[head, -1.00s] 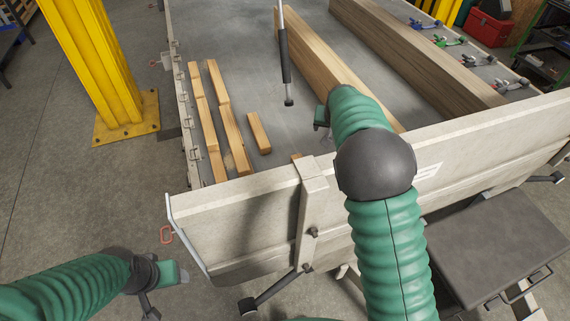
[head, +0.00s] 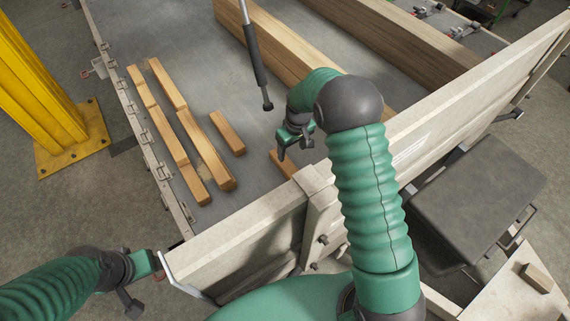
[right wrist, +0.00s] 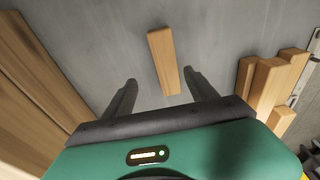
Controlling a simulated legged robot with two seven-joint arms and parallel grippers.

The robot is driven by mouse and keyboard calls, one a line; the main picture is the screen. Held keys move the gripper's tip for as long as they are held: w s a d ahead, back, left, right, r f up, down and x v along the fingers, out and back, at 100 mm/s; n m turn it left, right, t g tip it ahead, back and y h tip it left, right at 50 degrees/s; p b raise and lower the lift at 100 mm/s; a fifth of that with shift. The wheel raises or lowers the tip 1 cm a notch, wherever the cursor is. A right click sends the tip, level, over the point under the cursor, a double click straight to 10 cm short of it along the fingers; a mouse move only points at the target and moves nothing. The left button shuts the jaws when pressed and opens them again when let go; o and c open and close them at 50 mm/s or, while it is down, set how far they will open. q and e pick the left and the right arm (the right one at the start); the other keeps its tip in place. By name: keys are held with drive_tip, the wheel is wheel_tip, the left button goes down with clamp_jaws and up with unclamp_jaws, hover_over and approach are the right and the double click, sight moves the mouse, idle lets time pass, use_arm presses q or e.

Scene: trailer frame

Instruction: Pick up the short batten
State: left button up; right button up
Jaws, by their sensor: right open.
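The short batten (head: 228,132) is a single pale wooden piece lying flat on the grey trailer bed, apart from the longer rows. In the right wrist view the batten (right wrist: 163,62) lies beyond the fingertips, roughly between their lines. My right gripper (head: 294,149) hangs over the bed to the right of the batten, pointing down, apart from it. In the right wrist view its two fingers (right wrist: 160,78) are spread with nothing between them. My left gripper (head: 142,272) is at the lower left, outside the trailer; its jaw opening is unclear.
Two rows of battens (head: 190,135) lie left of the short one. Another wooden piece (head: 284,162) is partly hidden near the front board (head: 245,240). Thick beams (head: 285,50) lie to the right. A dark strut (head: 257,70) stands above the bed. A yellow post (head: 40,90) is at left.

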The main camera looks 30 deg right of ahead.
sight(285, 162)
drive_tip(key=f, duration=0.2)
drive_tip(key=w+f, duration=0.1)
drive_tip(key=f, duration=0.1)
drive_tip(key=shift+d+f, duration=0.1)
drive_tip(key=shift+f, duration=0.15)
drive_tip(key=f, duration=0.1)
drive_tip(key=a+f, duration=0.1)
drive_tip(key=f, duration=0.1)
drive_tip(key=a+f, duration=0.1)
drive_tip(key=f, duration=0.1)
drive_tip(key=shift+w+a, duration=0.15)
drive_tip(key=shift+w, duration=0.25)
drive_tip(key=shift+w+d+f, duration=0.15)
drive_tip(key=shift+d+f, duration=0.15)
drive_tip(key=shift+d, duration=0.25)
drive_tip(key=c, duration=0.3)
drive_tip(key=shift+a+r, duration=0.1)
drive_tip(key=shift+a, duration=0.25)
drive_tip(key=c, duration=0.7)
clamp_jaws()
drive_tip(key=shift+d, duration=0.1)
